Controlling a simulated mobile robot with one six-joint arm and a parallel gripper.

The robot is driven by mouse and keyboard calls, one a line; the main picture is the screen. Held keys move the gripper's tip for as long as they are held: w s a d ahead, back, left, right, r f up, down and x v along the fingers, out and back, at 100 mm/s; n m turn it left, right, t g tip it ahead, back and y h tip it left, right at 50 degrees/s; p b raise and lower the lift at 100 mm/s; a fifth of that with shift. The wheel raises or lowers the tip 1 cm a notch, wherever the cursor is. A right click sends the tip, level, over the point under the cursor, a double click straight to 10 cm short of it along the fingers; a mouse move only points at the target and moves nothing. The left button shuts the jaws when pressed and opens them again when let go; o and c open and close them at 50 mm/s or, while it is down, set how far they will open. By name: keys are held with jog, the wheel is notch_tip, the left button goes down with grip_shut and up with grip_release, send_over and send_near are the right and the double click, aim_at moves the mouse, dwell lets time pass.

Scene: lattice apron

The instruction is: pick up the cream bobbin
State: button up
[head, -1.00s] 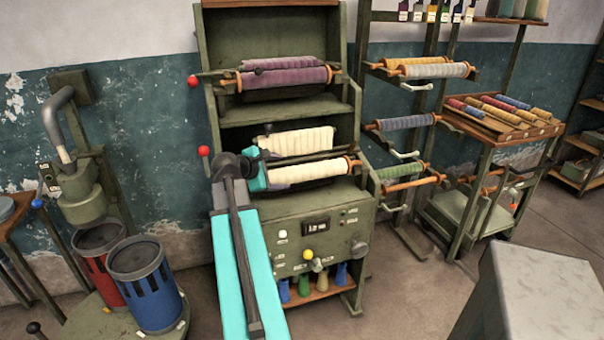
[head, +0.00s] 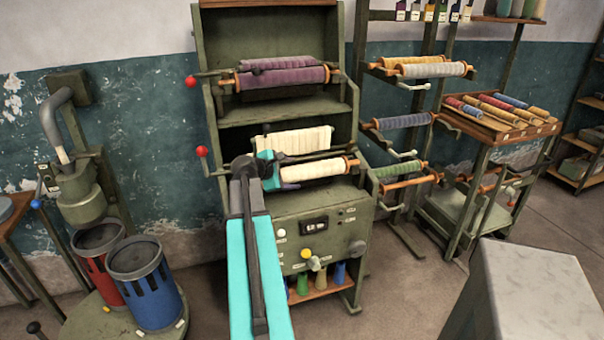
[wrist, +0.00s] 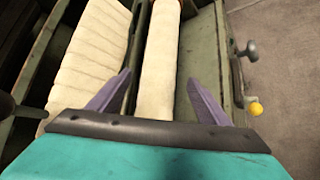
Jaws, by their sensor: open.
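The cream bobbin (head: 318,168) lies level across the front of the green machine's lower bay, with an orange end at its right. My gripper (head: 286,171) is at the bobbin's left part in the head view, where it hides that end. In the wrist view the bobbin (wrist: 160,65) runs up the picture between my two purple fingers. My gripper (wrist: 158,82) is open, with one finger on each side and visible gaps to the bobbin. I cannot tell how deep the fingers reach.
A wider cream ribbed piece (head: 293,142) sits close behind the bobbin; it also shows at left in the wrist view (wrist: 92,50). A purple bobbin (head: 285,77) is in the bay above. The control panel (head: 322,235) with a yellow knob is below.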

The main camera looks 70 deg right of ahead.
aim_at(301, 172)
jog(key=shift+s+d+f, duration=0.15)
jog(key=shift+d+f, duration=0.15)
jog(key=shift+d, duration=0.2)
jog(key=shift+d, duration=0.1)
jog(key=shift+p+x, duration=0.75)
jog(key=shift+x, duration=1.8)
jog(key=shift+s+r, duration=0.1)
jog(key=shift+s, duration=0.05)
jog(key=c, duration=1.5)
jog(key=shift+r, duration=0.1)
